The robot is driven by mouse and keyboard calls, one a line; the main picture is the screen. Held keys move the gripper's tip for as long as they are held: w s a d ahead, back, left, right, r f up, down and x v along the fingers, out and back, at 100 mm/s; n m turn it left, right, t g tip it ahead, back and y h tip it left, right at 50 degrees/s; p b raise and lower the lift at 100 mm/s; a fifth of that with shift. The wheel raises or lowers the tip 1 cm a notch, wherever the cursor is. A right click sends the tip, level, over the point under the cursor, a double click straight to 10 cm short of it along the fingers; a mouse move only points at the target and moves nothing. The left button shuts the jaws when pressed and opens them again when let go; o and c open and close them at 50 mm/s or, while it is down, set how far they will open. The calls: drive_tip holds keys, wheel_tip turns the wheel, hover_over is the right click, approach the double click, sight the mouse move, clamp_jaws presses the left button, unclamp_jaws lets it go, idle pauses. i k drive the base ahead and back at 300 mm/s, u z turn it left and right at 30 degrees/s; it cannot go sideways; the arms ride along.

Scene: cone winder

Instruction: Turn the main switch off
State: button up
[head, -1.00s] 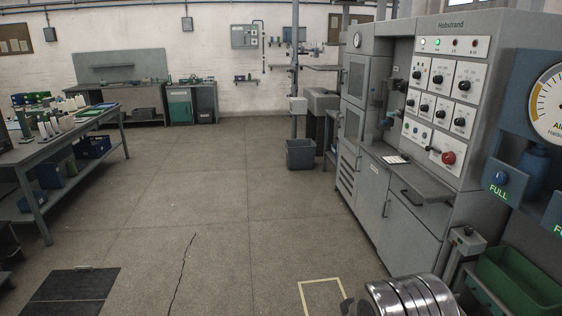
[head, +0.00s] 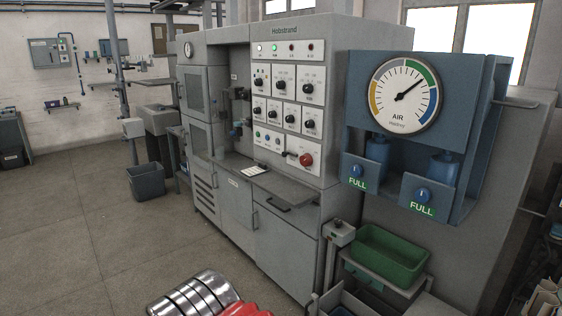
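The grey Hobstrand machine cabinet (head: 287,215) stands in the middle of the head view. Its white control panel carries several black rotary knobs. A large red knob (head: 306,160) sits at the panel's lower right, with a dark lever (head: 290,154) beside it. I cannot read its label, so I cannot tell for sure that it is the main switch. Silver ribbed and red parts at the bottom edge appear to be mine. My gripper is not in view.
Right of the cabinet are a blue air gauge unit (head: 362,70) and a green bin (head: 389,250) on a stand. A dark bin (head: 146,182) stands left.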

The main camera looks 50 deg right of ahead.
sight(306, 160)
drive_tip(key=z, duration=0.05)
drive_tip(key=i, duration=2.15)
drive_tip(key=z, duration=0.6)
drive_tip(key=i, duration=0.65)
drive_tip(key=z, duration=1.1)
drive_tip(key=i, duration=0.95)
drive_tip(key=z, duration=0.55)
